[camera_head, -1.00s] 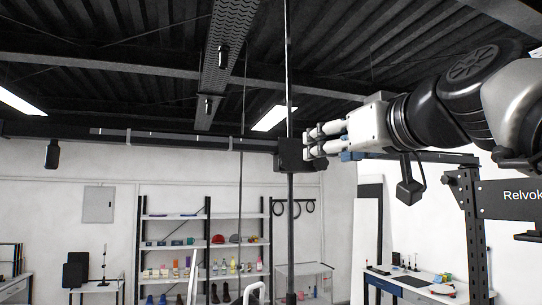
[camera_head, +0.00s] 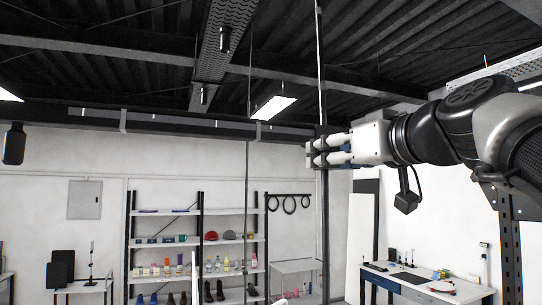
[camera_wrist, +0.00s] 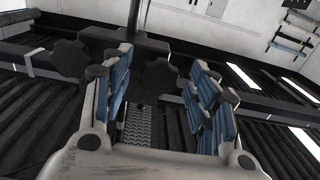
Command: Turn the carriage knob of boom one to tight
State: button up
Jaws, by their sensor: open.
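The dark boom (camera_head: 190,125) runs level under the ceiling to a dark carriage at the upright pole (camera_head: 325,225). My gripper (camera_head: 313,151) is at the carriage and hides much of it in the head view. In the wrist view my gripper (camera_wrist: 160,62) is open, with blue-padded fingers on both sides of a dark lobed knob (camera_wrist: 158,76). I cannot tell whether the pads touch it. A second dark lobed knob (camera_wrist: 70,59) sits to the left, outside the fingers. The dark carriage body (camera_wrist: 125,39) lies beyond. No label or tightness mark is readable.
A thin vertical rod (camera_head: 248,190) hangs left of the pole. A black box (camera_head: 14,144) hangs at the far left. Shelves (camera_head: 145,243) with bottles and shoes stand at the back wall, and a workbench (camera_head: 415,290) stands at the right.

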jog(key=shift+s+d, duration=0.15)
jog(key=shift+s, duration=0.1)
jog(key=shift+w, duration=0.15)
jog(key=c, duration=1.1)
jog(key=shift+r+m+p, duration=0.15)
jog(key=shift+m+p, duration=1.15)
jog(key=shift+m, duration=7.4)
